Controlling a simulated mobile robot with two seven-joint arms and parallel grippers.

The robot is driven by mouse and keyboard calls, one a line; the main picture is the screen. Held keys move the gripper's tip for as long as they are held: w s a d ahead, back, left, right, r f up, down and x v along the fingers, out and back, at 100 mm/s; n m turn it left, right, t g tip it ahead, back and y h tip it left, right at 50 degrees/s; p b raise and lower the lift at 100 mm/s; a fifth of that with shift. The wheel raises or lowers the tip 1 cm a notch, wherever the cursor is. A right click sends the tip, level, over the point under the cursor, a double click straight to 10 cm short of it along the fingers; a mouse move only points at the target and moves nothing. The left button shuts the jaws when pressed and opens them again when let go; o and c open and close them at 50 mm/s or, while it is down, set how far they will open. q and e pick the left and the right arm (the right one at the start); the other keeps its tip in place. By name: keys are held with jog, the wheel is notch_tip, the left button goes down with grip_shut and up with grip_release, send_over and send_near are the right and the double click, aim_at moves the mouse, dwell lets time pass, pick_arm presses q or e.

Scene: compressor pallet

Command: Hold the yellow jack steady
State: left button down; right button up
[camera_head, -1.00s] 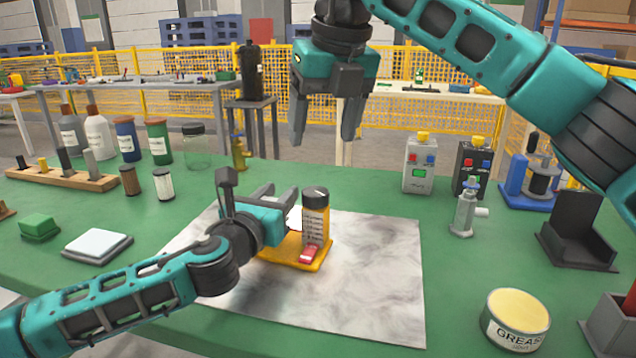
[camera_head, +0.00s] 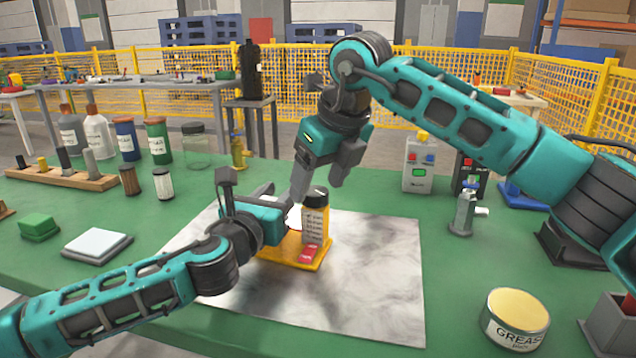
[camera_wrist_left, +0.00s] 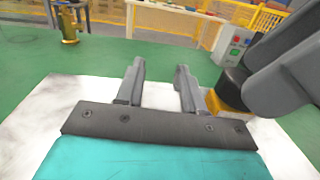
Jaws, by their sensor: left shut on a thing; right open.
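My left gripper (camera_head: 283,207) reaches in from the left and is shut on the jack, low beside the cylinder. In the left wrist view part of the jack (camera_wrist_left: 228,92) shows beside the right-hand finger; the contact itself is not clear. My right gripper (camera_head: 320,187) is open and empty, pointing down just above the jack's top. A dark grey part of it covers the right side of the left wrist view.
A grease tin (camera_head: 515,318) stands at front right. A grey valve-like fitting (camera_head: 464,213) and a grey control box (camera_head: 418,165) stand behind it. At left are a white pad (camera_head: 97,245), a green block (camera_head: 39,227) and several bottles. The mat's front right is clear.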

jog(key=shift+w+a+f, duration=0.15)
jog(key=shift+w+f, duration=0.05)
jog(key=shift+f, duration=0.4)
jog(key=c, duration=1.1)
